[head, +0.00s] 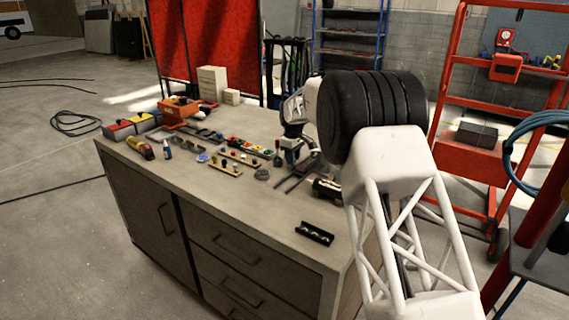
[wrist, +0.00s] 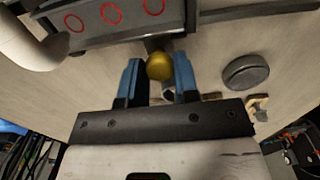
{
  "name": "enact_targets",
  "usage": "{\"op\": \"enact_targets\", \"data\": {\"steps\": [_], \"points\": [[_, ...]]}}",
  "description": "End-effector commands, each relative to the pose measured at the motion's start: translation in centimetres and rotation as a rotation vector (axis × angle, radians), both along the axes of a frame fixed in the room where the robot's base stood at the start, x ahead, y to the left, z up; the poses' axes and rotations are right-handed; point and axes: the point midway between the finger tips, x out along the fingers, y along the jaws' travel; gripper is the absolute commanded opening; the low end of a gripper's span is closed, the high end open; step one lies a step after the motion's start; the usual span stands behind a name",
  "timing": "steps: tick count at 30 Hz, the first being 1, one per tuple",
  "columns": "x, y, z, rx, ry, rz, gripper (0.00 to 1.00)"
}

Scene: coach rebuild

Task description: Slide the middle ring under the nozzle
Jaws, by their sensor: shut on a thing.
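A dark plate with three red rings in a row runs across the top of the wrist view. The middle ring (wrist: 111,14) lies between the left ring (wrist: 72,23) and the right ring (wrist: 153,6). My gripper (wrist: 158,72) has blue fingers and is shut on a round brass knob (wrist: 158,66) by the plate's near edge. A pale rounded part (wrist: 28,42) overlaps the plate's left end; I cannot tell whether it is the nozzle. In the head view my gripper (head: 291,157) is low over the bench, and the rings cannot be made out there.
A grey disc (wrist: 245,72) lies right of my gripper. The bench (head: 250,215) holds several small parts to the left and a black tray (head: 314,233) near the front edge. The front bench top is mostly clear. A red rack (head: 470,160) stands at right.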

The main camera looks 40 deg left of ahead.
Motion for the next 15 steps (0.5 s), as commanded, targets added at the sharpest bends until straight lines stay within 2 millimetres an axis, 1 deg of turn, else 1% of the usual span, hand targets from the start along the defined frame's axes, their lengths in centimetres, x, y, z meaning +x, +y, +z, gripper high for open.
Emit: {"op": "enact_targets", "data": {"steps": [1,3,6,9,15], "points": [[1.0,0.0,-0.1,0.001,-0.001,-0.001,0.00],[2.0,0.0,-0.1,0.001,-0.001,-0.001,0.00],[2.9,0.0,-0.1,0.000,0.000,0.000,0.00],[3.4,0.0,-0.1,0.000,0.000,0.001,0.00],[3.4,0.0,-0.1,0.000,0.000,0.001,0.00]]}}
